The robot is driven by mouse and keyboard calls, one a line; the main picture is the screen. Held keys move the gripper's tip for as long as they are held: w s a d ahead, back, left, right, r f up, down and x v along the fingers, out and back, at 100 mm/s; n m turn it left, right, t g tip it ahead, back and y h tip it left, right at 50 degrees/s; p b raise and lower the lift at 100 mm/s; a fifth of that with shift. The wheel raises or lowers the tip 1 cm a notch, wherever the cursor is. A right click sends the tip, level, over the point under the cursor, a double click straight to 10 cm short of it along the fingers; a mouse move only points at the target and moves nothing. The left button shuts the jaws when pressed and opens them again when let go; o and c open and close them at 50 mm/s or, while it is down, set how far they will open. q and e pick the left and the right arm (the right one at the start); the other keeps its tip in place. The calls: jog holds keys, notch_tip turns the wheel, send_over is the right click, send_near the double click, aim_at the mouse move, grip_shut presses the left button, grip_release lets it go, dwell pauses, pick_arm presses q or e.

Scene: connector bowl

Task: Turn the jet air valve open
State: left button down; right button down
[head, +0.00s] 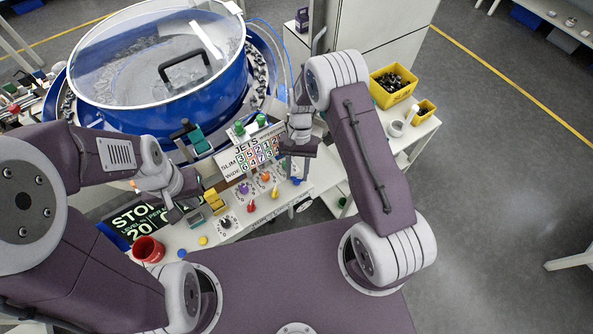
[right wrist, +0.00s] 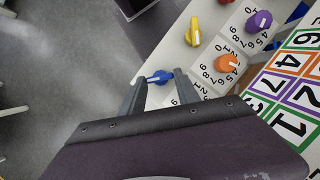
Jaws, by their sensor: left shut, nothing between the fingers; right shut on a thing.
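A blue knob (right wrist: 160,77) with a white mark sits between the fingertips of my right gripper (right wrist: 158,80) in the right wrist view. The right gripper is shut on it, and its fingers hide part of the knob. In the head view my right gripper (head: 297,178) is low over the right end of the knob row. No label names the knob as the jet air valve in what I can read. A board (head: 252,152) above the row reads JETS, with coloured numbers. My left gripper (head: 176,213) is shut and empty, left of the knobs.
Orange (right wrist: 227,64), purple (right wrist: 260,20) and yellow (right wrist: 193,31) knobs are close by. A large blue bowl (head: 160,108) with a clear lid is behind. Yellow bins (head: 393,87) stand at the right.

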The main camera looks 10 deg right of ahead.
jog(key=shift+s+m, duration=0.15)
jog(key=shift+m, duration=0.45)
jog(key=c, duration=0.9)
grip_release()
jog(key=shift+w+r, duration=0.2)
jog(key=shift+r, duration=0.05)
jog(key=v, duration=0.4)
jog(key=b+v, duration=0.1)
jog(key=v, duration=0.3)
jog(key=shift+s+d+r, duration=0.15)
jog(key=shift+d+r, duration=0.05)
jog(key=shift+r, duration=0.1)
